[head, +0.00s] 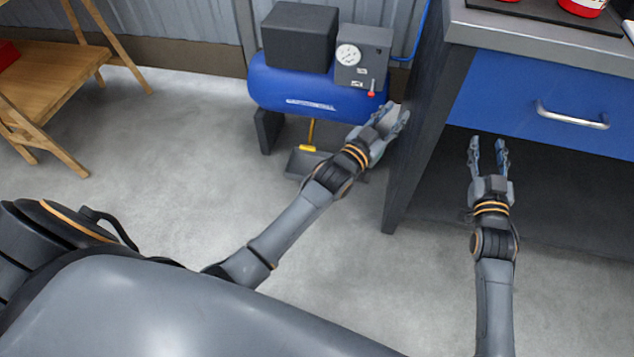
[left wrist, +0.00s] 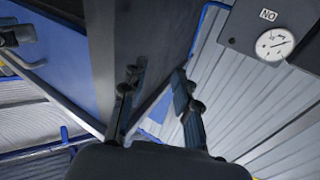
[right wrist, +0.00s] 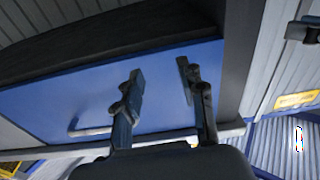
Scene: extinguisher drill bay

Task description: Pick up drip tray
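A dark grey drip tray (head: 300,163) appears to lie on the floor below the blue compressor (head: 300,88). A yellow part hangs above it, and my left arm hides part of its right side. My left gripper (head: 397,113) is open and empty, up and to the right of the tray, beside the workbench leg. It also shows open in the left wrist view (left wrist: 157,80). My right gripper (head: 488,146) is open and empty, in front of the workbench's lower opening. Its parted fingers show in the right wrist view (right wrist: 161,75). The tray is in neither wrist view.
A workbench (head: 540,50) with a blue drawer (head: 500,100) and dark leg (head: 412,160) stands at right. Red items (head: 583,7) sit on a dark mat on top. A wooden table (head: 45,75) stands at left. Grey floor (head: 170,120) between is clear.

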